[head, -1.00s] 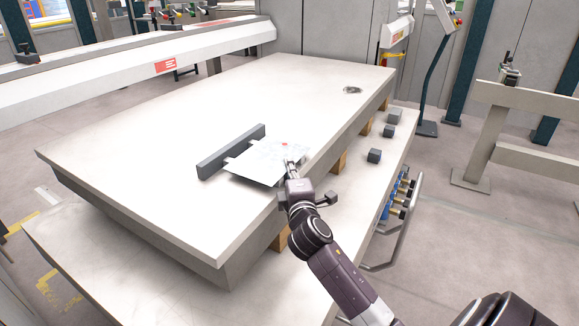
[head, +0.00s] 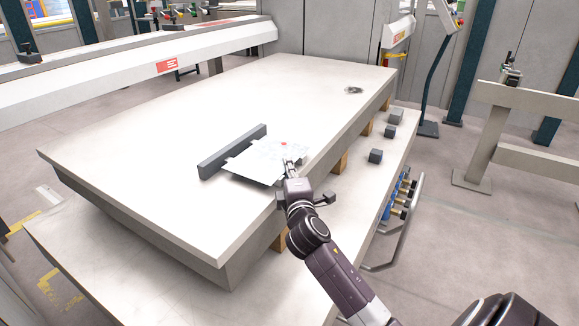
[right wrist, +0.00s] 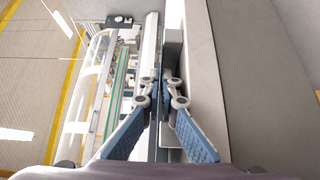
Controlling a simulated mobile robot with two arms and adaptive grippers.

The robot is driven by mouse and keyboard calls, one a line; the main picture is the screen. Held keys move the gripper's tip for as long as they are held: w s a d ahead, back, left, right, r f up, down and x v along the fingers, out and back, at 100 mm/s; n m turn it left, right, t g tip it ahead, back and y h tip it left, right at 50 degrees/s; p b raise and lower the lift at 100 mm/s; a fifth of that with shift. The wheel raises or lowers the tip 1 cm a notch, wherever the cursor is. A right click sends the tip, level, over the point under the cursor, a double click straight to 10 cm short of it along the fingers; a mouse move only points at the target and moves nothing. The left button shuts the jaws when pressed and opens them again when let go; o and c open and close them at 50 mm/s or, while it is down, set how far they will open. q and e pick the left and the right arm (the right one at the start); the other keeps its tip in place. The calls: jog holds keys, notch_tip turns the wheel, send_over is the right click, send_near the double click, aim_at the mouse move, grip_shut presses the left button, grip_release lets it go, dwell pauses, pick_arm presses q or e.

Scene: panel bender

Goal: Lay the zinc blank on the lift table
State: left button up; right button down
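The zinc blank (head: 262,160) is a thin, pale, square sheet with a small red mark near its far edge. In the head view it is over the near part of the lift table (head: 180,200), beside a dark grey bar (head: 232,152). My right gripper (head: 291,168) is at the blank's near right side, its fingertips overlapping the sheet. The right wrist view shows its two blue-padded fingers (right wrist: 160,105) with a narrow gap between their ends; whether they clamp the sheet is unclear. Whether the blank rests flat is also unclear. My left gripper is out of view.
Small grey blocks (head: 376,156) stand on a lower ledge right of the table. Blue fittings (head: 398,195) and a bent handrail are below. A white beam (head: 120,72) runs along the far left. Most of the tabletop is clear, apart from a small round item (head: 354,90).

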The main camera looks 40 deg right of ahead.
jog(key=shift+w+a, duration=0.1)
jog(key=shift+w, duration=0.1)
jog(key=c, duration=2.6)
grip_release()
jog(key=shift+c, duration=0.2)
jog(key=o, duration=0.6)
jog(key=shift+s+r, duration=0.1)
jog(key=shift+c, duration=0.2)
jog(key=shift+a+f, duration=0.1)
jog(key=shift+f, duration=0.4)
jog(key=shift+s+a, duration=0.3)
jog(key=shift+s, duration=0.15)
jog(key=r+v, duration=0.1)
jog(key=v, duration=0.9)
jog(key=shift+s, duration=0.4)
jog(key=shift+a, duration=0.1)
